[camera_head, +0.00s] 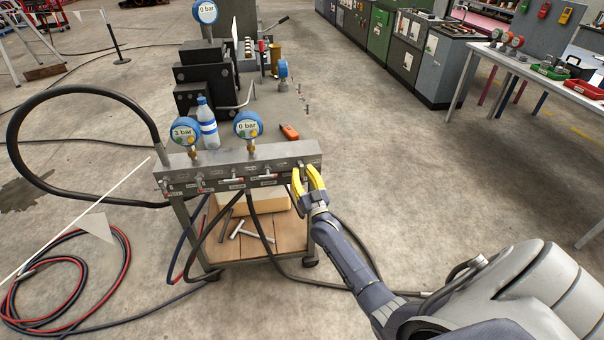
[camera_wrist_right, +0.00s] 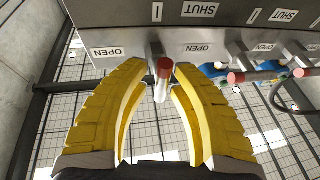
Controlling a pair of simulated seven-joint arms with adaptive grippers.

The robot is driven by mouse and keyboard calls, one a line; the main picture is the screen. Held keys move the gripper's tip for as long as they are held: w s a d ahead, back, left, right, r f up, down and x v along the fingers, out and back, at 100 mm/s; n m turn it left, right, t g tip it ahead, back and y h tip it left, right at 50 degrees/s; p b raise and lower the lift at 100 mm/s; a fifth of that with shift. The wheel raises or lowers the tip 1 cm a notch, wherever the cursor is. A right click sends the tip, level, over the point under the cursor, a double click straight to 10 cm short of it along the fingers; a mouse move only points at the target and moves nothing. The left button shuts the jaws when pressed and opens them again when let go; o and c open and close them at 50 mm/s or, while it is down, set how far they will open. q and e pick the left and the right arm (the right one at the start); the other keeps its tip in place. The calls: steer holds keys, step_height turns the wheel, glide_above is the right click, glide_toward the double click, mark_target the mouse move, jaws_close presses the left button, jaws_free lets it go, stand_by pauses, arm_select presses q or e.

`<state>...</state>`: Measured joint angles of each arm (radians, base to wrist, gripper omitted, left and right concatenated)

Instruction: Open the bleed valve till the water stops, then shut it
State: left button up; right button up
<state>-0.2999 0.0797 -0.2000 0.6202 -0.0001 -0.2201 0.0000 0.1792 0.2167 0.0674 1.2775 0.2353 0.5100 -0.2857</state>
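A grey valve manifold (camera_head: 225,172) stands on a cart, with a row of small valve levers along its front. Its left gauge (camera_head: 184,133) reads 3 bar and its right gauge (camera_head: 247,126) reads 0 bar. My right gripper (camera_head: 307,170) is at the manifold's right end. In the right wrist view, its yellow fingers (camera_wrist_right: 160,72) stand apart on either side of a red-tipped valve lever (camera_wrist_right: 163,72), with no clear grip on it. OPEN labels flank this lever and a SHUT label is above. I see no running water. My left gripper is out of view.
More red-tipped levers (camera_wrist_right: 240,77) sit to the right in the wrist view. A bottle (camera_head: 207,125) and an orange tool (camera_head: 289,132) are near the manifold's back. Black hoses (camera_head: 75,92) loop from the manifold.

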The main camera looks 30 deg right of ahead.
steer(key=shift+o, duration=1.2)
steer(key=shift+a, duration=0.1)
steer(key=shift+s+f, duration=0.15)
steer(key=v, duration=1.1)
steer(key=shift+s, duration=0.3)
steer(key=shift+a+f, duration=0.1)
